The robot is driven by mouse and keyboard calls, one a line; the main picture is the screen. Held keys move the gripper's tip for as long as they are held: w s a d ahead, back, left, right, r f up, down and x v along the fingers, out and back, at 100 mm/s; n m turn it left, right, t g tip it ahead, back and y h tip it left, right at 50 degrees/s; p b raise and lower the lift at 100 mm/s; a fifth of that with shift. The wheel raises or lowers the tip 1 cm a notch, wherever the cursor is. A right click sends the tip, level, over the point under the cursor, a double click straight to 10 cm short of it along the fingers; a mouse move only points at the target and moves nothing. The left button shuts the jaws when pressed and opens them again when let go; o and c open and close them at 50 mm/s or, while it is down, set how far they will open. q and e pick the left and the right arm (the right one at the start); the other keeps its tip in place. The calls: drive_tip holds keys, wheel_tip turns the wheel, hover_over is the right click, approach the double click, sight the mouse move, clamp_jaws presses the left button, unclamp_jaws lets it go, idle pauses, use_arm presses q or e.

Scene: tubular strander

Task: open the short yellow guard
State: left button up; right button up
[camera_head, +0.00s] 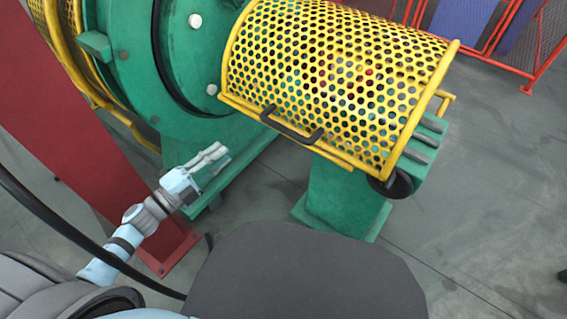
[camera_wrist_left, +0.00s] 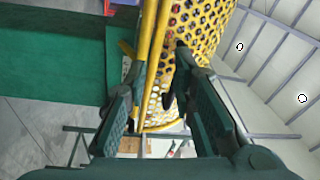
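The short yellow guard (camera_head: 335,75) is a perforated, curved cover with a solid yellow frame. It lies closed over the green machine in the head view, its dark handle (camera_head: 291,127) on the near lower edge. My left gripper (camera_head: 222,156) is left of and below the handle, apart from it, with its fingers pointing up and right. The guard (camera_wrist_left: 205,28) also shows in the left wrist view, beyond the left gripper's fingers (camera_wrist_left: 160,75), which are spread with nothing held between them. My right gripper is not in view.
A green round housing (camera_head: 190,50) stands left of the guard, with a green pedestal (camera_head: 340,200) below it. A red beam (camera_head: 75,130) slopes at the left. A black round knob (camera_head: 392,183) sits at the guard's lower right. Grey floor (camera_head: 490,190) is open at right.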

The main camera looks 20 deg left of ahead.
sight(284, 127)
use_arm(q)
drive_tip(key=s+d+r+m+g+h, duration=0.1)
drive_tip(key=d+r+m+g+h, duration=0.1)
drive_tip(key=d+r+m+h, duration=0.35)
drive_tip(key=shift+m+y, duration=0.35)
drive_tip(key=shift+m, duration=0.1)
drive_tip(key=x, duration=0.3)
drive_tip(key=f+p+x, duration=0.1)
drive_tip(key=x, duration=0.3)
drive_tip(key=f+x, duration=0.1)
drive_tip(key=x, duration=0.3)
drive_tip(key=shift+w+d+r, duration=0.1)
drive_tip(key=shift+d, duration=0.2)
drive_tip(key=shift+w+d, duration=0.5)
drive_tip(key=shift+w, duration=0.05)
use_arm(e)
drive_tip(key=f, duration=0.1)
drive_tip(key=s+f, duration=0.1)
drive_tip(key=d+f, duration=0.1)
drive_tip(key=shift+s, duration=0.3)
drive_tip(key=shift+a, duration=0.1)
use_arm(q)
clamp_jaws()
